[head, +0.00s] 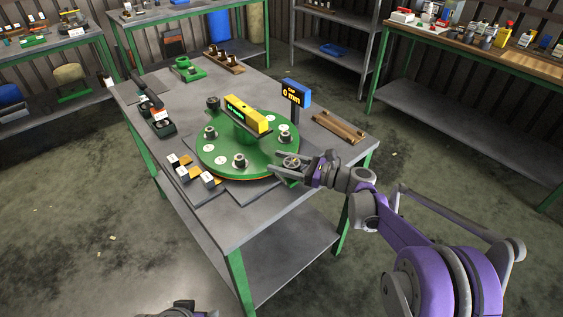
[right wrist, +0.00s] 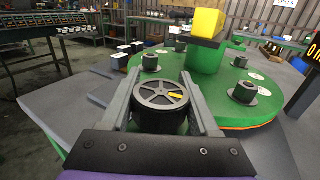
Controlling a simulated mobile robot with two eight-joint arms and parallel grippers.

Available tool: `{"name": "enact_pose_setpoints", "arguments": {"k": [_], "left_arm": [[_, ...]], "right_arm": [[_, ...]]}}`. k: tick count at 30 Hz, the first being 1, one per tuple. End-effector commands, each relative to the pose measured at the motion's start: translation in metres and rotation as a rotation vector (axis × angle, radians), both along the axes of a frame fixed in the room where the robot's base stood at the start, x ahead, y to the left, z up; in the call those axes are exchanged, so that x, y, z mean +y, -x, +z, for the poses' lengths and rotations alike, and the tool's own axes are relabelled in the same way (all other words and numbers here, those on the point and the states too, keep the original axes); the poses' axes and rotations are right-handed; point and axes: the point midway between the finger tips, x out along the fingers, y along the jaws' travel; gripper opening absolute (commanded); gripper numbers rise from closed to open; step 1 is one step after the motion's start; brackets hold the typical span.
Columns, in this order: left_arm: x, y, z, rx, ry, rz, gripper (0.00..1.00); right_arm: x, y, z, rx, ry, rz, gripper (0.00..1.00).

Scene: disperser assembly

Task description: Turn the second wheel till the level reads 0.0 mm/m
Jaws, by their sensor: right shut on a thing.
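A round green disperser plate (head: 222,165) lies on the table, with several dark nuts and white round labels on top. A yellow level (head: 247,114) rests on its central green hub; its small green readout is too small to read. My right gripper (head: 281,167) is at the plate's near right edge, shut on a spoked handwheel (head: 292,162). In the right wrist view the wheel (right wrist: 161,96) sits between the two fingers, with a yellow mark on its rim side at right. A dark part of my left arm shows at the bottom edge of the head view; its fingers are unclear.
A blue display (head: 296,93) reading "0 mm" stands behind the plate. Small white and yellow blocks (head: 186,172) lie left of it, a wooden rack (head: 339,126) right. A green fixture (head: 187,69) stands at the back. The table's near corner is clear.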

Motion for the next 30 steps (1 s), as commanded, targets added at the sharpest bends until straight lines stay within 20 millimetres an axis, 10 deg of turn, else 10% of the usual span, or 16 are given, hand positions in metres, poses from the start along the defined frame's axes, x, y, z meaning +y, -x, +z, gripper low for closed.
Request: {"name": "enact_pose_setpoints", "arguments": {"k": [5, 6, 11, 22, 30], "left_arm": [[0.000, 0.000, 0.000, 0.000, 0.000, 0.000, 0.72], [0.000, 0.000, 0.000, 0.000, 0.000, 0.000, 0.72], [0.000, 0.000, 0.000, 0.000, 0.000, 0.000, 0.72], [0.000, 0.000, 0.000, 0.000, 0.000, 0.000, 0.72], [0.000, 0.000, 0.000, 0.000, 0.000, 0.000, 0.72]], "right_arm": [[0.000, 0.000, 0.000, 0.000, -0.001, 0.000, 0.06], [0.000, 0.000, 0.000, 0.000, -0.001, 0.000, 0.65], [0.000, 0.000, 0.000, 0.000, -0.001, -0.001, 0.92], [-0.006, 0.002, 0.000, -0.001, 0.000, -0.002, 0.92], [-0.052, 0.021, 0.000, -0.001, 0.000, -0.006, 0.92]]}}
